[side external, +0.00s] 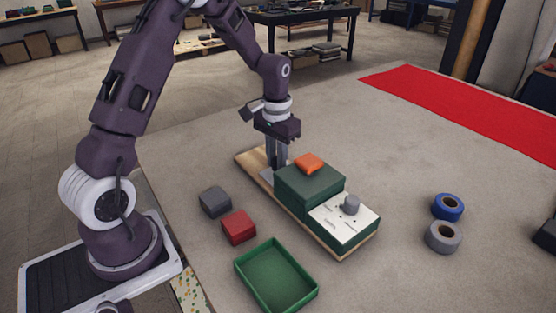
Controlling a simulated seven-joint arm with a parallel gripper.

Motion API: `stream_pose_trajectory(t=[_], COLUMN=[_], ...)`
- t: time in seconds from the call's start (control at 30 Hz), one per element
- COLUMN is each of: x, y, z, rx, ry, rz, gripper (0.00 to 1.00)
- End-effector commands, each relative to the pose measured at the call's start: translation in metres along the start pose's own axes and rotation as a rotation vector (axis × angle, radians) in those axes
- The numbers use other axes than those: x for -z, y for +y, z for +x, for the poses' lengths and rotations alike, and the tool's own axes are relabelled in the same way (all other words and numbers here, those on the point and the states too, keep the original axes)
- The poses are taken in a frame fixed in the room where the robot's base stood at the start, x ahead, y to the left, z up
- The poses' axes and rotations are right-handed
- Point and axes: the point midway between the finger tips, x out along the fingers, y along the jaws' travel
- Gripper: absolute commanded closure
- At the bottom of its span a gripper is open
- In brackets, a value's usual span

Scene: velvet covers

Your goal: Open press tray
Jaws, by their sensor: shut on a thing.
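The press (315,190) is a dark green block on a wooden baseboard (249,160), with an orange block (309,162) on top. Its lower front part carries a white panel (338,220) with a grey knob (350,204). My gripper (277,165) points down at the press's far left end. Its fingers are shut on part of the press tray, and the grip itself is mostly hidden. A small light grey piece of the tray (267,176) shows beside the fingers, close to the green block. How far the tray is out cannot be told.
A grey block (215,202), a red block (238,226) and an empty green tray (240,272) lie left of the press. A blue tape roll (447,208) and a grey tape roll (430,238) lie to the right. The surface behind the press is clear up to a red cloth (470,105).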

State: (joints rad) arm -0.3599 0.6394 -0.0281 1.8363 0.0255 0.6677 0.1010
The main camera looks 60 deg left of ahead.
Motion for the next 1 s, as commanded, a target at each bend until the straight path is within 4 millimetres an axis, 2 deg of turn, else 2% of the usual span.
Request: stream_pose_trajectory(t=[0.2, 0.4, 0.53, 0.8, 0.83, 0.9, 1.0], x=[0.011, 0.018, 0.020, 0.020, 0.020, 0.020, 0.019], y=[-0.054, -0.090, -0.098, -0.097, -0.097, -0.097, -0.097], z=[-0.001, -0.001, -0.001, -0.001, -0.001, -0.001, -0.001], rx=[0.002, 0.002, 0.002, 0.002, 0.002, 0.002, 0.002], ry=[0.003, 0.004, 0.005, 0.005, 0.005, 0.004, 0.003], rz=[-0.009, -0.006, -0.004, -0.003, -0.003, -0.003, -0.003], gripper=[1.00, 1.00, 1.00, 1.00, 0.73, 0.59, 0.57])
